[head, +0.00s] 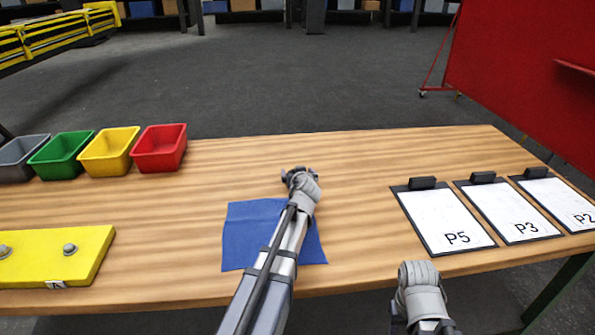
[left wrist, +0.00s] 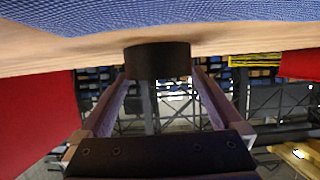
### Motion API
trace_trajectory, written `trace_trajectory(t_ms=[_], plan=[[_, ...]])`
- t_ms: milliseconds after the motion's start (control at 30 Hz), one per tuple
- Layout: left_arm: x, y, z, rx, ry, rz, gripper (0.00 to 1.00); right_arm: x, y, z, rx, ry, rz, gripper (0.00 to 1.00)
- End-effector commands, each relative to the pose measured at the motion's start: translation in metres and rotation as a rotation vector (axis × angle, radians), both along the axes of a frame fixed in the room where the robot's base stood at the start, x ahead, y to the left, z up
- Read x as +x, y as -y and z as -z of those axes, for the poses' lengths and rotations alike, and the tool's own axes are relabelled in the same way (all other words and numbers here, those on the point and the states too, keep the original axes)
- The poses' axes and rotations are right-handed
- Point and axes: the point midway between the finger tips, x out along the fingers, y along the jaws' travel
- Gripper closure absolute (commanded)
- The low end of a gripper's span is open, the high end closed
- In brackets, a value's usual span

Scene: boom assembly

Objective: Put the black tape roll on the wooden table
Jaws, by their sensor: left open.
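The black tape roll (left wrist: 158,60) shows in the left wrist view between the fingertips of my left gripper (left wrist: 158,72). It is against the wooden table (left wrist: 220,42) there, and the fingers are open on either side of it. In the head view my left gripper (head: 299,175) is low over the middle of the wooden table (head: 370,160), just beyond the blue cloth (head: 245,230). My wrist hides the roll in that view. My right arm's end (head: 420,290) is at the table's front edge; its fingers cannot be made out.
Grey, green, yellow and red bins (head: 160,150) stand at the back left. A yellow block (head: 50,255) with knobs lies at the front left. Clipboards P5 (head: 445,220), P3 (head: 510,212) and P2 (head: 560,205) lie on the right. The table's back middle is clear.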

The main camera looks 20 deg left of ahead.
Motion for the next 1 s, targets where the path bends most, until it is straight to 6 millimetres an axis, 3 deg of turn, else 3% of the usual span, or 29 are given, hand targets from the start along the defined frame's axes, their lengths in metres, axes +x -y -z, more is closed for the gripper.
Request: trace_trajectory(t_ms=[200, 500, 700, 1000], plan=[[-0.043, 0.022, -0.020, -0.005, -0.009, -0.003, 0.00, 0.000, 0.000, -0.022, 0.000, 0.000, 0.000, 0.50], [-0.083, 0.048, -0.043, -0.003, -0.006, -0.004, 0.00, 0.000, 0.000, -0.044, 0.000, 0.000, 0.001, 0.50], [-0.095, 0.056, -0.048, -0.003, -0.007, -0.006, 0.00, 0.000, 0.000, -0.050, 0.000, 0.000, 0.001, 0.50], [-0.097, 0.057, -0.049, -0.002, -0.006, -0.006, 0.00, 0.000, 0.000, -0.050, 0.000, 0.000, 0.001, 0.50]])
